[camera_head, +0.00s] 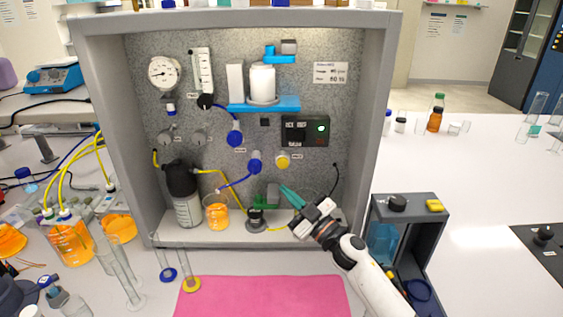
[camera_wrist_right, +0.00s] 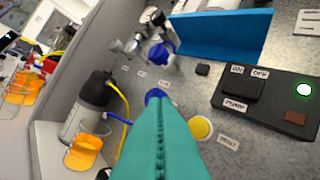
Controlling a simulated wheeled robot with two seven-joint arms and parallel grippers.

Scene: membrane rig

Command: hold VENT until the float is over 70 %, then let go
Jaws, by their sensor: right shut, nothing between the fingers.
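The yellow round button (camera_head: 283,160) sits low on the rig's grey back panel, right of a blue knob. In the right wrist view the yellow button (camera_wrist_right: 201,128) has a small label beside it, too blurred to read surely. The upright flow tube (camera_head: 203,70) with a scale is at the panel's upper left; its float is too small to read. My right gripper (camera_head: 288,194) has teal fingers shut together and empty. Its tips are below the button in the head view, apart from it. In the wrist view the fingers (camera_wrist_right: 160,130) lie left of the button. My left gripper is not in view.
A black pump switch box (camera_head: 305,131) with a lit green lamp is above the button. A blue shelf (camera_head: 263,104) juts out above. A round gauge (camera_head: 164,73), a dark-topped bottle (camera_head: 187,210) and an orange beaker (camera_head: 217,215) stand left. A pink mat (camera_head: 263,298) lies in front.

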